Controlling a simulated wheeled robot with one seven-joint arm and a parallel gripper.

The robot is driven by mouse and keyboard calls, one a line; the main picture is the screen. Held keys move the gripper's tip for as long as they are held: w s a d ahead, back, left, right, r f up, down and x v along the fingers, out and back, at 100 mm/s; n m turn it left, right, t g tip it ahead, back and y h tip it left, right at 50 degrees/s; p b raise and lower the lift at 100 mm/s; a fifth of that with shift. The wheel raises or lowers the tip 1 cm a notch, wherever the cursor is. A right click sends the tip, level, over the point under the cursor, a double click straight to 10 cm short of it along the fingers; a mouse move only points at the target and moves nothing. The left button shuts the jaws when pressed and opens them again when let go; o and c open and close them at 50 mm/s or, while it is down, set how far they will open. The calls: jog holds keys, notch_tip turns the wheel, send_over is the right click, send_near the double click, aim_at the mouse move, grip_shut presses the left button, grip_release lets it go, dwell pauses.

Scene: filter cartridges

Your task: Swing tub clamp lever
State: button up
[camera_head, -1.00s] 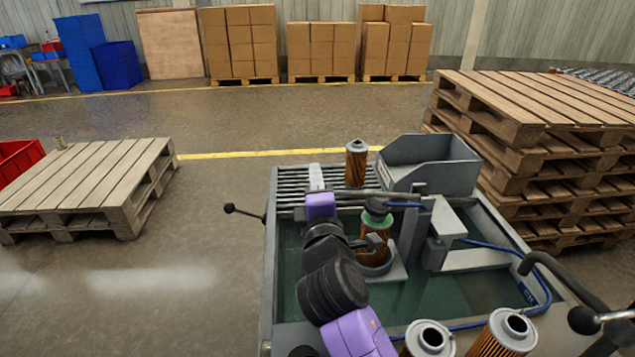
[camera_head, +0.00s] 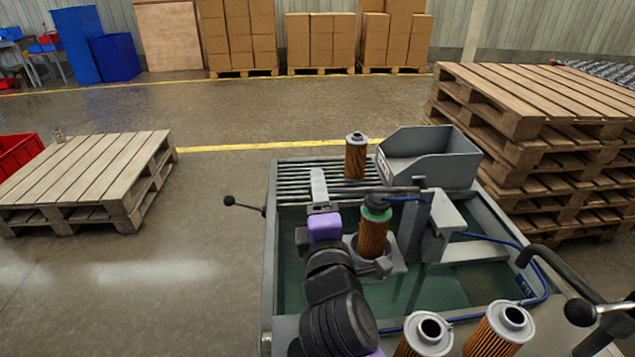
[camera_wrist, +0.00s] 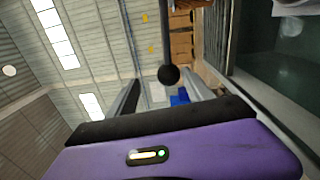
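The clamp lever (camera_head: 385,190) is a thin dark rod running left from the grey clamp post over the tub (camera_head: 268,262). In the wrist view the lever's black ball knob (camera_wrist: 168,75) shows between my fingertips as seen, with its rod leading up in the picture. My gripper (camera_head: 318,178) is open above the tub near the lever's left end. In the wrist view there is clear space beside the knob, so my gripper (camera_wrist: 160,80) is not closed on it. I cannot tell the exact depth. A brown cartridge (camera_head: 372,238) with a green top ring stands upright under the clamp.
Another brown cartridge (camera_head: 355,160) stands on the tub's slatted rack, beside a grey bin (camera_head: 430,165). Two cartridges (camera_head: 425,335) stand at the front. A separate black-knobbed lever (camera_head: 230,201) juts from the tub's left side. Stacked pallets (camera_head: 540,170) stand to the right.

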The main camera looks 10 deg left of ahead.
jog(key=shift+s+d+r, duration=0.1)
jog(key=shift+s+d, duration=0.1)
jog(key=shift+s, duration=0.65)
jog(key=p+v, duration=0.2)
jog(key=v, duration=0.6)
jog(key=shift+s+d+p, duration=0.2)
jog(key=shift+s+p, duration=0.1)
jog(key=shift+p, duration=0.05)
dwell(0.4)
dwell(0.5)
